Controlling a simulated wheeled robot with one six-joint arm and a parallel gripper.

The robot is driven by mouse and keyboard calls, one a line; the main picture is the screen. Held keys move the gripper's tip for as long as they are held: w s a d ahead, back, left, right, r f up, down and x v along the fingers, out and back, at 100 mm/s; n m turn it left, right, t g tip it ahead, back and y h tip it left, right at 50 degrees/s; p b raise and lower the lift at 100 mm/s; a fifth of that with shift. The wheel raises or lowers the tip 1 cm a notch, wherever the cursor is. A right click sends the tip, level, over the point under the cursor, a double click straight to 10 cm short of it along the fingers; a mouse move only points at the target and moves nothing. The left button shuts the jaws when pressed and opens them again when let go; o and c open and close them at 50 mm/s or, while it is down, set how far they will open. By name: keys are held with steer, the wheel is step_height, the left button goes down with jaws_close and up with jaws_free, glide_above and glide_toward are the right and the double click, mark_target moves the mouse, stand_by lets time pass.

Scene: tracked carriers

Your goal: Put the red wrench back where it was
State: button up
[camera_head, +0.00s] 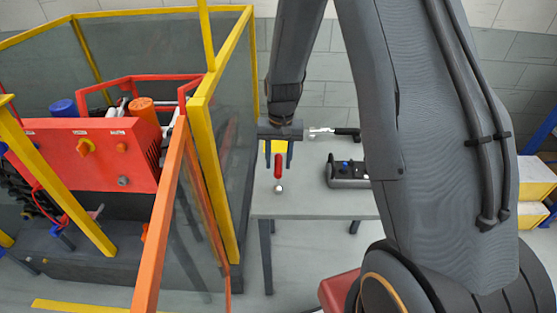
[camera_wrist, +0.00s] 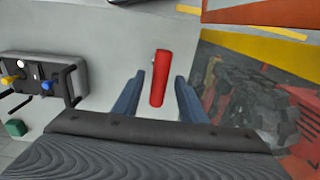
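The red wrench (camera_head: 278,166) shows in the head view as a red handle with a silver end toward the front of the grey table (camera_head: 310,207). In the wrist view its red handle (camera_wrist: 160,77) lies ahead of the fingers, in line with the gap between them. My gripper (camera_head: 278,165) is above the table with its fingers apart on either side of the handle. In the wrist view clear gaps show between the handle and both fingers (camera_wrist: 158,98). I cannot tell how far the fingertips are above the wrench.
A dark control box (camera_head: 348,174) with knobs stands right of the gripper; it also shows in the wrist view (camera_wrist: 45,75). A silver tool with a black handle (camera_head: 345,132) is behind it. A yellow-framed fence (camera_head: 222,165) encloses the red machine (camera_head: 80,150) left of the table.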

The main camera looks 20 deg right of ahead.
steer(key=shift+r, duration=0.1)
step_height(320, 180, up, 10)
steer(key=r+b, duration=0.1)
steer(key=b, duration=0.3)
steer(key=s+f+n+t, duration=0.2)
steer(key=s+n, duration=0.2)
steer(key=s, duration=1.3)
steer(key=shift+g, duration=0.5)
step_height(320, 180, down, 5)
steer(key=b, duration=0.5)
